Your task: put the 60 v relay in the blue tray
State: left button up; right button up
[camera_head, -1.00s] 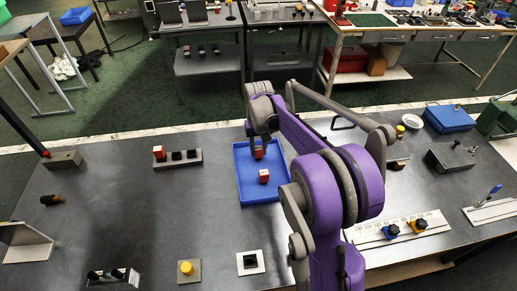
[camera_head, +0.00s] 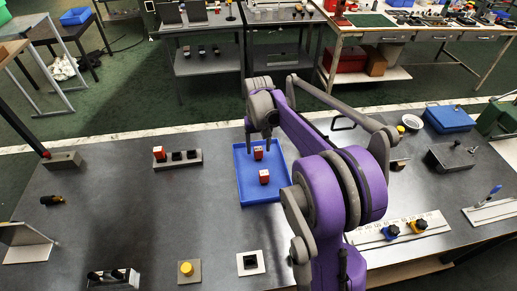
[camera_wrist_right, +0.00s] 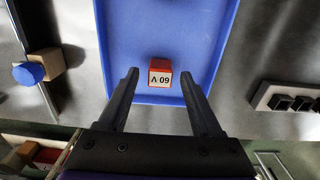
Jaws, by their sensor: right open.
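The 60 V relay (camera_wrist_right: 160,73) is a small red block with a white label. It sits inside the blue tray (camera_wrist_right: 112,30), near the tray's far edge. In the head view the same relay (camera_head: 258,153) stands behind a second red block (camera_head: 264,177) in the tray (camera_head: 246,190). My right gripper (camera_head: 263,138) is just above the relay. In the right wrist view its fingers (camera_wrist_right: 158,88) are spread, with the relay apart from both of them. My left gripper is not in view.
A grey strip (camera_head: 190,163) left of the tray holds a red block (camera_head: 159,153) and black pieces. A yellow button (camera_head: 186,268) and a white-framed black piece (camera_head: 250,263) are at the front. The table's left middle is clear.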

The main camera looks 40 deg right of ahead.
aim_at(258, 149)
notch_tip(258, 149, up, 10)
jog(key=s+a+f+n+t, duration=0.1)
jog(key=s+a+f, duration=0.2)
jog(key=s+a, duration=0.3)
jog(key=s+a+f+n+t, duration=0.2)
jog(key=s+a+f, duration=0.2)
jog(key=s+a, duration=0.3)
jog(key=s+a+f+n+t, duration=0.2)
jog(key=s+a+f, duration=0.1)
jog(key=s+a, duration=0.4)
jog(key=shift+s+f, duration=0.15)
jog(key=shift+f, duration=0.05)
jog(key=shift+s+a+f+n, duration=0.2)
jog(key=shift+s+f+n, duration=0.05)
jog(key=shift+f+n, duration=0.05)
